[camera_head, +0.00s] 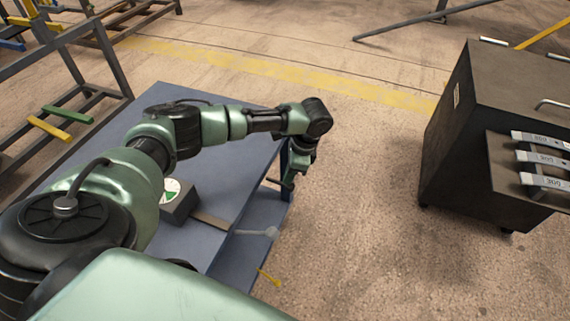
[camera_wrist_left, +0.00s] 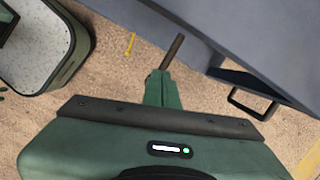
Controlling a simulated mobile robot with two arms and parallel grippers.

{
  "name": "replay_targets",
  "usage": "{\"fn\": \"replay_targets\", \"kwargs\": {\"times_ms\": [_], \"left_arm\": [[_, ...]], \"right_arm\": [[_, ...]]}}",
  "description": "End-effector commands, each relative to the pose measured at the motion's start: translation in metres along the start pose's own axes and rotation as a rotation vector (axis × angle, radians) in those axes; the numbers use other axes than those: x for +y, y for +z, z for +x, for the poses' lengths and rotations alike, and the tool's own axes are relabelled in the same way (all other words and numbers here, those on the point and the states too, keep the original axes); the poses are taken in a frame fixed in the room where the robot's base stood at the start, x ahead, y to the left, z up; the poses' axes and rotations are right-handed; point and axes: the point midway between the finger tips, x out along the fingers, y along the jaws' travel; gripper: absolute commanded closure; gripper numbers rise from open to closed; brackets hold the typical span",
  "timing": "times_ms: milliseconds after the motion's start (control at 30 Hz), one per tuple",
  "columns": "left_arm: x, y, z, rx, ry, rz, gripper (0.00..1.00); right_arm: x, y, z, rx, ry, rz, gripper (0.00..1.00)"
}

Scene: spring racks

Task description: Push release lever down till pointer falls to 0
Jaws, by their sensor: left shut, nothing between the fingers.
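A dark box with a round white and green dial (camera_head: 172,190) stands on the blue-grey table (camera_head: 245,150), partly hidden behind my left arm. Its pointer is too small to read. A flat grey-brown bar (camera_head: 210,221) runs from beside the box toward the table's right edge. A pale rod with a round knob (camera_head: 271,232) sticks out past that edge in line with it, apparently the lever. My left gripper (camera_head: 289,182) is shut and empty, pointing down beyond the table's right edge, above the knob in the picture and apart from it. It also shows in the left wrist view (camera_wrist_left: 178,42). My right gripper is out of view.
A dark handle (camera_wrist_left: 245,103) juts from the table's side near my left gripper. A small yellow piece (camera_head: 268,277) shows low beside the table. A dark cabinet (camera_head: 460,140) with labelled bars stands at right; metal racks (camera_head: 75,60) stand at left. Floor between table and cabinet is clear.

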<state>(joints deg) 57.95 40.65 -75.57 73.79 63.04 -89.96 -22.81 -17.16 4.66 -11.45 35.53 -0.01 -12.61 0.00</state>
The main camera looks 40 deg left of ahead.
Motion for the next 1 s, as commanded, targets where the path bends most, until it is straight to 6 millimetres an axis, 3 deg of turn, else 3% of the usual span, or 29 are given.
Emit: {"fn": "replay_targets", "kwargs": {"times_ms": [267, 633, 1000], "left_arm": [[0.001, -0.027, -0.018, 0.003, 0.001, 0.002, 1.00], [0.000, -0.026, -0.023, 0.001, 0.000, 0.001, 1.00], [0.001, -0.029, -0.082, 0.006, -0.002, 0.003, 1.00]], "right_arm": [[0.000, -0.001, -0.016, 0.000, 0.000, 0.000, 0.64], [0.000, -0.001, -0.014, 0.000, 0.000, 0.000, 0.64], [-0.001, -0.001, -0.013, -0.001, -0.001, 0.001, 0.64]]}}
